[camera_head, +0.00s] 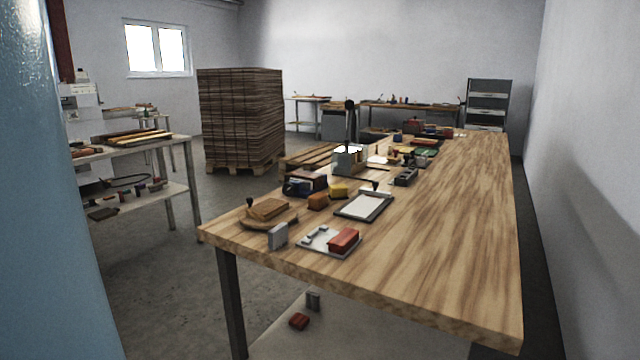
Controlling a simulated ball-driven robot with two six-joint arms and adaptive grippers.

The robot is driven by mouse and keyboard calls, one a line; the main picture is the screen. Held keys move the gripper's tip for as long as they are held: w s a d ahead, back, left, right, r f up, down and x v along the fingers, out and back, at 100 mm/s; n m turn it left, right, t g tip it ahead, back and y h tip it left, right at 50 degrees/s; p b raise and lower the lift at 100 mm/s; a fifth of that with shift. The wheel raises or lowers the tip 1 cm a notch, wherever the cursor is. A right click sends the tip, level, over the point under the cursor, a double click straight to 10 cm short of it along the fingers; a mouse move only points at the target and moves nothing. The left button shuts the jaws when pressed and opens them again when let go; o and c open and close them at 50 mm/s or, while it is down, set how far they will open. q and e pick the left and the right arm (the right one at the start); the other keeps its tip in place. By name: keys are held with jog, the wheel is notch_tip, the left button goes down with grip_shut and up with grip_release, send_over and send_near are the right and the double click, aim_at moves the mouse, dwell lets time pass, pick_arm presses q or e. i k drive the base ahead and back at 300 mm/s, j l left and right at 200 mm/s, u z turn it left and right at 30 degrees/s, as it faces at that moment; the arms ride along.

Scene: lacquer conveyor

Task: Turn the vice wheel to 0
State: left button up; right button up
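No vice wheel can be made out clearly in the head view. A small dark grey metal item (405,177) lies on the long wooden workbench (460,230), but it is too small to tell whether it is a vice. A grey device with an upright black lever (350,135) stands further left on the bench. Neither of my grippers is in view.
A clipboard (364,206), a white plate with a red block (343,240) and a wooden piece (268,209) lie near the bench's front left. The bench's right side is clear. A blue surface (50,200) blocks the left edge. A pallet stack (240,115) stands behind.

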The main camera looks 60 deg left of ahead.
aim_at(289, 189)
jog(key=u, duration=2.8)
